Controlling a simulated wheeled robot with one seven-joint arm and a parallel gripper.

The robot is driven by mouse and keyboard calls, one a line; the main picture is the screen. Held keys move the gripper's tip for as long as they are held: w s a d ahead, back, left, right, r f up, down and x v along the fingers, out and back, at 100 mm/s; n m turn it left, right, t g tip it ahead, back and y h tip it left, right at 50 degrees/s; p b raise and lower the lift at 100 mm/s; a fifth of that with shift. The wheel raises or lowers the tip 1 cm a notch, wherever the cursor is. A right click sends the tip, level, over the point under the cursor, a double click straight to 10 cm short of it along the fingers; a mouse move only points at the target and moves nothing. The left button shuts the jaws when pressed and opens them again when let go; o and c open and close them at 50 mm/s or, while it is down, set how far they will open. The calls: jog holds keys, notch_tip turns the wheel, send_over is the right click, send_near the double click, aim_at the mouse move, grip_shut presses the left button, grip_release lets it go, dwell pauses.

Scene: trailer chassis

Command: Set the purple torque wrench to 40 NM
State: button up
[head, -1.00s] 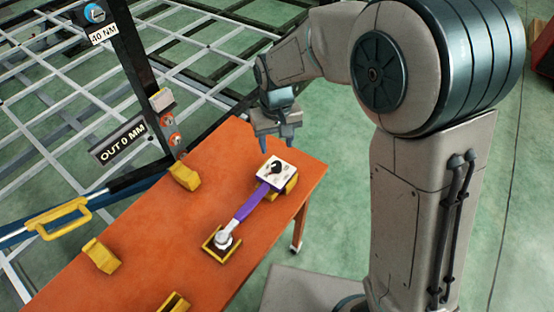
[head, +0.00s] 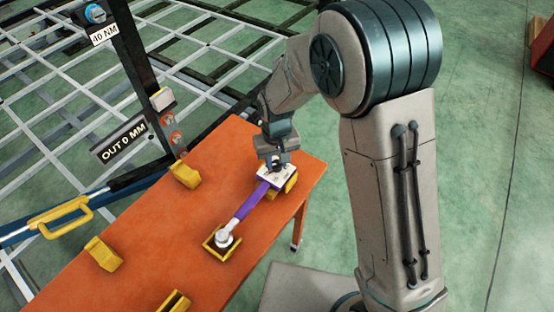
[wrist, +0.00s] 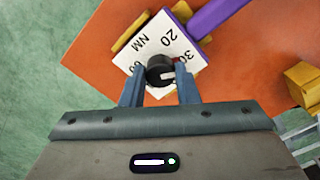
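The purple torque wrench (head: 249,204) lies on the orange table, its silver head (head: 224,238) in a yellow holder at the near end. Its white dial plate (head: 275,175) rests at a second yellow holder. In the wrist view the dial plate (wrist: 152,47) shows NM, 20, 30 and a partly covered number that looks like 60. A black knob (wrist: 160,70) sits on it, with a pale mark pointing right, towards the 30.
A label reading 40 NM (head: 105,34) hangs on the dark post, and a sign reads OUT 0 MM (head: 124,139). Yellow holders (head: 185,174) stand elsewhere on the orange table (head: 160,230). The chassis frame lies behind. Table space left of the wrench is clear.

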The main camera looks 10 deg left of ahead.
jog(key=shift+m, duration=0.3)
jog(key=shift+c, duration=0.4)
jog(key=shift+m+b, duration=0.5)
jog(key=shift+m, duration=0.4)
jog(key=m, duration=0.3)
jog(key=shift+m+b, duration=0.3)
jog(key=shift+b, duration=0.1)
jog(key=m, duration=0.5)
jog(key=shift+m, duration=0.3)
jog(key=o, duration=1)
jog(key=shift+r, duration=0.15)
